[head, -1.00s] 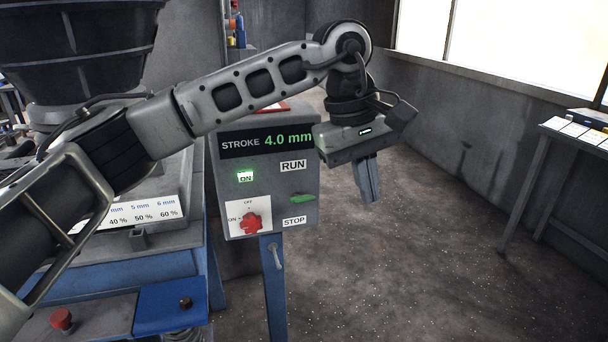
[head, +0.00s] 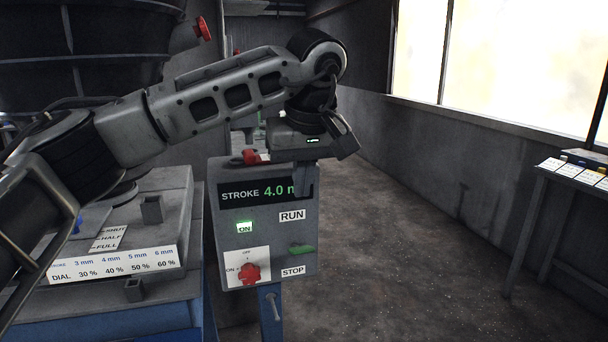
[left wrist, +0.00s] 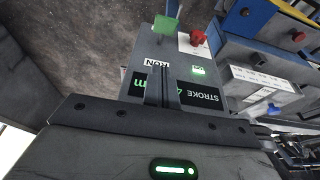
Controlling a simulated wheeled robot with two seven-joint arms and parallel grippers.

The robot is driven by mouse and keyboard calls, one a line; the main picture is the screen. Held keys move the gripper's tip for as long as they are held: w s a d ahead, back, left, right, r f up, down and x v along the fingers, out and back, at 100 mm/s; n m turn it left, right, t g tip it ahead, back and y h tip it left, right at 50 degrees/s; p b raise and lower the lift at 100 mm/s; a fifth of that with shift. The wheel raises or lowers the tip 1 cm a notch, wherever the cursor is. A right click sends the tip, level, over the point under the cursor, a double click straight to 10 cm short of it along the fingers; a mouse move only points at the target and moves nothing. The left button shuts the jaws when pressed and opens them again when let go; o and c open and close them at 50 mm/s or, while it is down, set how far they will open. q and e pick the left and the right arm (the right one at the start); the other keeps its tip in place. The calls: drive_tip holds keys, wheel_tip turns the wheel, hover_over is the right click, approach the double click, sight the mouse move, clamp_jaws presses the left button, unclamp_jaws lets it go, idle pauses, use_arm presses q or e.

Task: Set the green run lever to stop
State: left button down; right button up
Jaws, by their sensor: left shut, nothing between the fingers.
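The green run lever (head: 302,250) is on the right side of the grey control box (head: 228,262), between the RUN label (head: 292,215) above and the STOP label (head: 293,271) below. It sits roughly level, pointing left-right. My left gripper (head: 303,193) is shut and empty, in front of the upper right of the box, above the RUN label and over the stroke display (head: 240,194). In the left wrist view, the closed fingers (left wrist: 158,72) overlap the display, with the green lever (left wrist: 166,25) beyond them. My right gripper is not in view.
A red rotary knob (head: 249,273) is on the lower left of the box, below a lit green ON lamp (head: 245,227). A red item (head: 252,157) sits on the box top. A table (head: 575,171) stands at right. The floor (head: 400,240) between is clear.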

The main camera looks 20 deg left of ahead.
use_arm(q)
hover_over(302, 247)
drive_tip(key=x, duration=0.3)
drive_tip(key=s+x, duration=0.1)
drive_tip(key=x, duration=0.1)
drive_tip(key=shift+w+d+f+p, duration=0.1)
drive_tip(key=shift+d+f+p, duration=0.05)
drive_tip(key=shift+f+p, duration=0.2)
drive_tip(key=f, duration=0.1)
drive_tip(key=s+f, duration=0.1)
drive_tip(key=d+f, duration=0.1)
drive_tip(key=shift+s, duration=0.15)
drive_tip(key=shift+s+f+p, duration=0.1)
drive_tip(key=shift+f+p, duration=0.2)
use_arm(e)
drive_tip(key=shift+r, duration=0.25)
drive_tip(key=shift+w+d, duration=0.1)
use_arm(q)
drive_tip(key=shift+d+f, duration=0.1)
